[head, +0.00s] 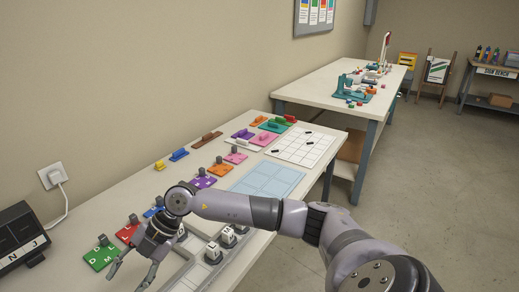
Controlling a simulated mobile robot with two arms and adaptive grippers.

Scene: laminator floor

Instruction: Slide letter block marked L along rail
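Several small whitish letter blocks with dark knobs stand on a grey railed tray (191,276) at the front of the near table. The nearest clear one is a white block (213,254); its letter is too small to read surely, so I cannot tell which block is L. My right gripper (125,282) hangs from the arm coming in from the right, left of the white blocks. Its fingers are spread apart with nothing seen between them. The gripper and forearm hide part of the tray. My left gripper is not in view.
Colored lettered plates, including a green one (101,258) and a red one (128,234), lie left of and behind the gripper. A black letter display (20,240) stands at the left edge. A pale blue grid sheet (266,181) lies behind my arm. Floor is clear at right.

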